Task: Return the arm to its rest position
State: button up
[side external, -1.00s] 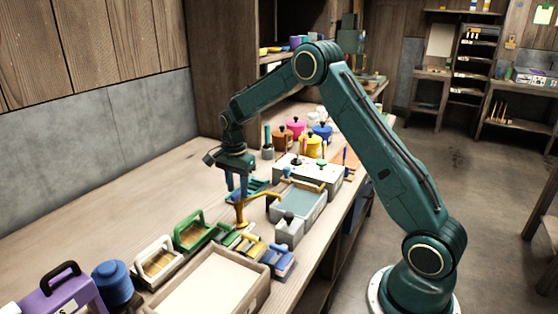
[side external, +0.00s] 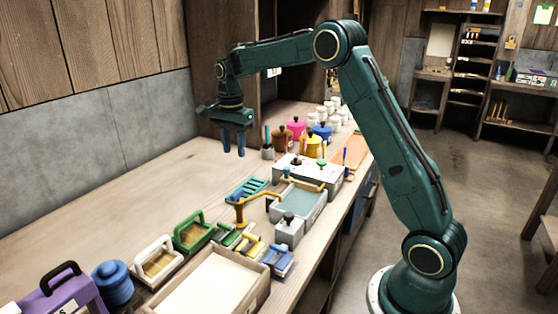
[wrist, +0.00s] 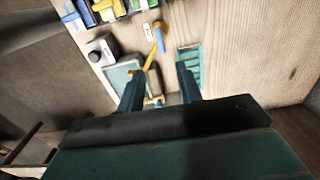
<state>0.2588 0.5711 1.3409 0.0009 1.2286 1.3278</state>
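My gripper (side external: 233,143) hangs above the bench, its two blue fingers pointing down and apart, with nothing between them. In the wrist view my gripper (wrist: 160,95) also shows its fingers spread and empty. Below it on the bench lies a teal slatted rack (side external: 247,189), which also shows in the wrist view (wrist: 190,66). A yellow stand with an arm (side external: 241,211) stands beside the rack, apart from my fingers.
A grey basin (side external: 305,212) sits right of the stand. Coloured pots (side external: 314,146) stand behind it. Moulds with handles (side external: 193,231) and a wooden tray (side external: 262,289) fill the front. The bench left of the rack is bare, beside the wall (side external: 90,140).

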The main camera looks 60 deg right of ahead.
jog(key=shift+r, duration=0.15)
jog(key=s+a+r+n+t, duration=0.1)
jog(key=s+a+r+n, duration=0.4)
jog(key=s, duration=0.3)
jog(key=s+a+r+n+t, duration=0.2)
jog(key=s+a+r+n, duration=0.2)
jog(key=s+r, duration=0.3)
jog(key=s+a+f+n+t, duration=0.1)
jog(key=s+n, duration=0.3)
jog(key=s, duration=0.5)
jog(key=s+a+f+n+t, duration=0.1)
jog(key=s+a+f+n, duration=0.2)
jog(key=s, duration=0.6)
jog(key=shift+a+f+n+t, duration=0.3)
jog(key=shift+f+n, duration=0.4)
jog(key=shift+n, duration=0.4)
